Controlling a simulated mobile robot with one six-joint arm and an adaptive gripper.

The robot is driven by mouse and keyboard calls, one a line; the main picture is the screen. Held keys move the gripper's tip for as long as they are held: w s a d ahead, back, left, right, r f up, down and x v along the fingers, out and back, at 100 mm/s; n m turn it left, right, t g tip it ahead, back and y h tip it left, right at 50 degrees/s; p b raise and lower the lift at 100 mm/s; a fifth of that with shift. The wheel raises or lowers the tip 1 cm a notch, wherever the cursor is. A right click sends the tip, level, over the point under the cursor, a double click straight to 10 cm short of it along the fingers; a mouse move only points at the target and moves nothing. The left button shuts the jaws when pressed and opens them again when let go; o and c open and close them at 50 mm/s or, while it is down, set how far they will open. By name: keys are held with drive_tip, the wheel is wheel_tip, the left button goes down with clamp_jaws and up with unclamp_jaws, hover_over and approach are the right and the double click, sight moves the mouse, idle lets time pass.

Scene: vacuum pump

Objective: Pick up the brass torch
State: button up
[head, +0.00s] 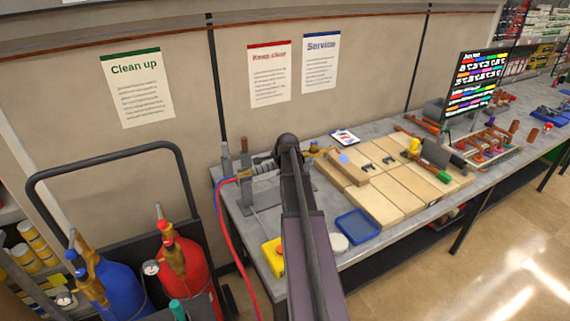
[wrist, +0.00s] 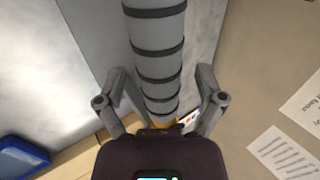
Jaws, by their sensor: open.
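The brass torch (head: 264,168) rests at the left end of the grey bench, with a grey ribbed handle and red and blue hoses at its left end. A brass-coloured part shows just right of my arm. In the wrist view the ribbed handle (wrist: 156,55) runs from the top edge down between the fingers of my gripper (wrist: 160,98). The fingers stand apart on either side of it, with visible gaps. My arm hides the gripper and the middle of the torch in the head view. The palm hides the torch's lower end in the wrist view.
Grey stands (head: 247,193) rise near the torch. A yellow box (head: 272,256), a blue tray (head: 357,226) and wooden boards (head: 392,206) lie on the bench. A cart with a blue cylinder (head: 117,287) and a red cylinder (head: 190,268) stands at left. The wall is close behind.

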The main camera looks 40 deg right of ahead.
drive_tip(key=shift+s, duration=0.1)
clamp_jaws()
drive_tip(key=shift+r, duration=0.2)
idle(0.4)
drive_tip(key=shift+r+p, duration=0.15)
drive_tip(key=shift+p, duration=0.3)
wheel_tip(320, 180, up, 3)
drive_tip(key=p, duration=0.3)
drive_tip(key=shift+r, duration=0.1)
drive_tip(key=s+d+r+p, duration=0.1)
drive_tip(key=s+d, duration=1)
drive_tip(key=shift+s, duration=0.2)
drive_tip(key=shift+r, duration=0.1)
